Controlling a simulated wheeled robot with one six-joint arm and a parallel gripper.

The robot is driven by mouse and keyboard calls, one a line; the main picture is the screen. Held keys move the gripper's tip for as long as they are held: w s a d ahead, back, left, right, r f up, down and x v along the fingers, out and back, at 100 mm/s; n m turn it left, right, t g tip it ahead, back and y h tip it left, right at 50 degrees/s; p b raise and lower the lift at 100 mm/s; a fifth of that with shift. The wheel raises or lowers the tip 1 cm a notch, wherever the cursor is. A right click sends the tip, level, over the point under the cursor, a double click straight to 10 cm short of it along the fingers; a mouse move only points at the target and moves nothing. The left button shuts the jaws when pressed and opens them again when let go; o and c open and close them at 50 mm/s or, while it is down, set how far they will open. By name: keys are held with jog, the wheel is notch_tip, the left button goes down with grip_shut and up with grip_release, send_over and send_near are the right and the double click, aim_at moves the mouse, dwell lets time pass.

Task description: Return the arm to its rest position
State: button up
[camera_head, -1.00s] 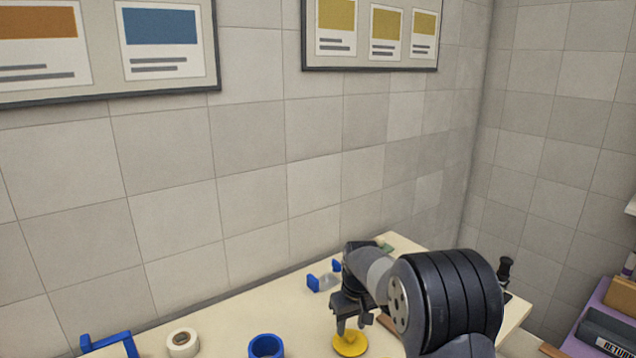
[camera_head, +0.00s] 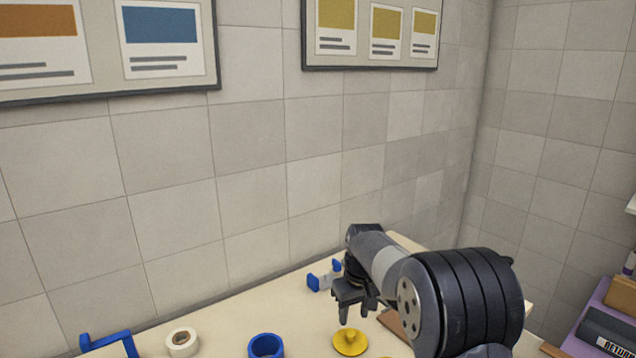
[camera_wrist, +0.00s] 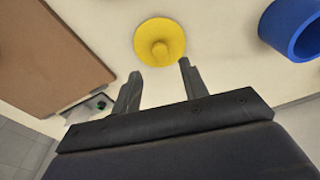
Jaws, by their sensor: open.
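My arm reaches over the cream table (camera_head: 222,318) from the lower right in the head view. My gripper (camera_head: 357,318) is open and empty above the table. It also shows in the wrist view (camera_wrist: 160,82), its two fingers spread apart. A yellow round piece with a knob (camera_head: 350,342) lies on the table just below my gripper. In the wrist view the yellow piece (camera_wrist: 159,41) is beyond the fingertips, with nothing between the fingers.
A blue cup-like ring (camera_head: 266,346), a tape roll (camera_head: 183,342) and a blue bracket (camera_head: 110,343) stand left along the table. A blue-ended holder (camera_head: 314,282) is behind my gripper. A brown board (camera_wrist: 50,45) lies beside the yellow piece. Tiled walls close the back and right.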

aim_at(351, 334)
notch_tip(351, 334, up, 4)
jog(key=f, duration=0.8)
jog(key=f+p, duration=0.1)
jog(key=f, duration=0.2)
jog(key=shift+w+a+f, duration=0.2)
jog(key=shift+w+f, duration=0.1)
jog(key=shift+f, duration=0.1)
notch_tip(351, 334, up, 10)
jog(key=b, duration=0.2)
jog(key=s+d+r+p, duration=0.3)
jog(key=s+d, duration=0.4)
jog(key=s, duration=0.5)
jog(key=f, duration=0.3)
jog(key=f+p, duration=0.1)
jog(key=f, duration=0.5)
jog(key=shift+w+d+f+p, duration=0.1)
jog(key=shift+w+f+p, duration=0.25)
jog(key=shift+w, duration=0.05)
jog(key=r, duration=0.2)
jog(key=r+b, duration=0.1)
jog(key=shift+s+d+r, duration=0.15)
jog(key=shift+s+r, duration=0.1)
jog(key=shift+r, duration=0.05)
jog(key=shift+s+d+r, duration=0.1)
jog(key=shift+r, duration=0.5)
